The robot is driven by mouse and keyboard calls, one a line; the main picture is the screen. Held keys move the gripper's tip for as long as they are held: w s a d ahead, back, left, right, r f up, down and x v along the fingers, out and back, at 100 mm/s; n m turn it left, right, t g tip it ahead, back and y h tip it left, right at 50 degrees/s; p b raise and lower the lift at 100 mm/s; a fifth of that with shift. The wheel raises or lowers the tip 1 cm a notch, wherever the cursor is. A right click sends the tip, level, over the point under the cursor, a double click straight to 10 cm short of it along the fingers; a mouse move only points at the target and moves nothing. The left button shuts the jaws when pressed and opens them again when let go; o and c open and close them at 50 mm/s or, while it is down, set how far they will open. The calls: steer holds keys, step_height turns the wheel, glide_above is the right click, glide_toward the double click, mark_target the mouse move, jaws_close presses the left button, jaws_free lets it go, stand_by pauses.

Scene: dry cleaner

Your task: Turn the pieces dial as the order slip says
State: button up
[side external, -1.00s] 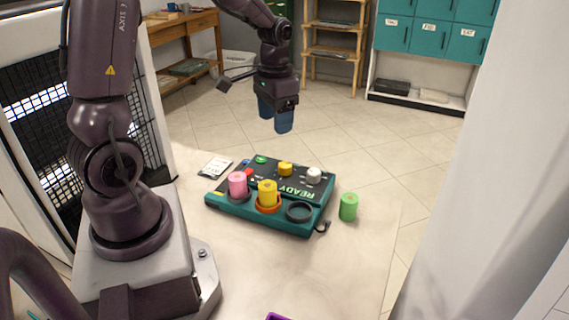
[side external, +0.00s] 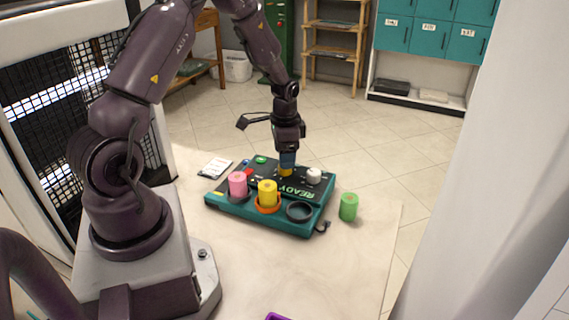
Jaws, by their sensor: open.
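A teal box with a black top (side external: 262,218) lies on the pale table and bears the word READY. My gripper (side external: 287,167) points down over its back part. The open blue fingers are at a yellow knob (side external: 286,172), which they partly cover; I cannot tell whether they touch it. A white knob (side external: 314,176) stands to its right. A red part (side external: 249,173) and a green button (side external: 261,160) sit to its left. The order slip (side external: 215,168) lies left of the box; its writing is too small to read. Which knob is the pieces dial cannot be read.
A pink cylinder (side external: 237,184) and a yellow cylinder (side external: 267,193) stand in front holders of the box, beside an empty dark ring (side external: 299,212). A green cylinder (side external: 348,207) stands on the table (side external: 330,265) to the right. The front table is mostly clear.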

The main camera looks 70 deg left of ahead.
steer(key=shift+f, duration=1.65)
steer(key=c, duration=0.9)
steer(key=shift+c, duration=0.2)
steer(key=n, duration=0.4)
steer(key=shift+n, duration=2.3)
